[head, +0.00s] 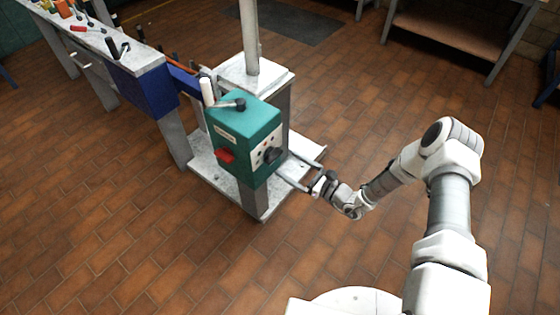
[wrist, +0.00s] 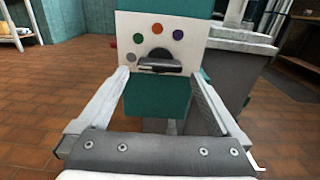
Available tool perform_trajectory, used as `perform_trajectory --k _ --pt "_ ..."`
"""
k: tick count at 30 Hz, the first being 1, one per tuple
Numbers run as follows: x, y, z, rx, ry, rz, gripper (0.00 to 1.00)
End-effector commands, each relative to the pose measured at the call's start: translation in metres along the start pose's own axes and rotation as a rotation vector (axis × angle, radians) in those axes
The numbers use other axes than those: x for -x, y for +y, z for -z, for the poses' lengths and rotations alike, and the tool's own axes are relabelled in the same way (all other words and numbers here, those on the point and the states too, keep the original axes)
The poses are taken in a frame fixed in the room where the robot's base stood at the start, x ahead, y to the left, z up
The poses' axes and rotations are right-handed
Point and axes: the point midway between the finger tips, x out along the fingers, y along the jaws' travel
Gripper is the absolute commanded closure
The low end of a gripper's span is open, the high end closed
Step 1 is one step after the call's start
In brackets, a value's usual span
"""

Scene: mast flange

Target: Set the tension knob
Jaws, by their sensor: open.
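The tension knob (head: 272,154) is a dark round knob on the white front panel of a green box (head: 232,128). In the wrist view the knob (wrist: 160,63) sits between and just beyond my fingertips, with its grip bar lying about level.
A grey mast (head: 250,40) stands behind. A workbench (head: 120,65) with tools is at upper left.

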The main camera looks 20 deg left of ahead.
Motion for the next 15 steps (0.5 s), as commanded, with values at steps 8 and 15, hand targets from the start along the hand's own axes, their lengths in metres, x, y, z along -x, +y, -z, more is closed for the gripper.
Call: perform_trajectory --k 8,15 --pt "-0.041 0.000 0.001 0.002 0.000 -0.001 0.00" --pt "-0.048 0.000 -0.001 0.001 0.000 0.000 0.00"
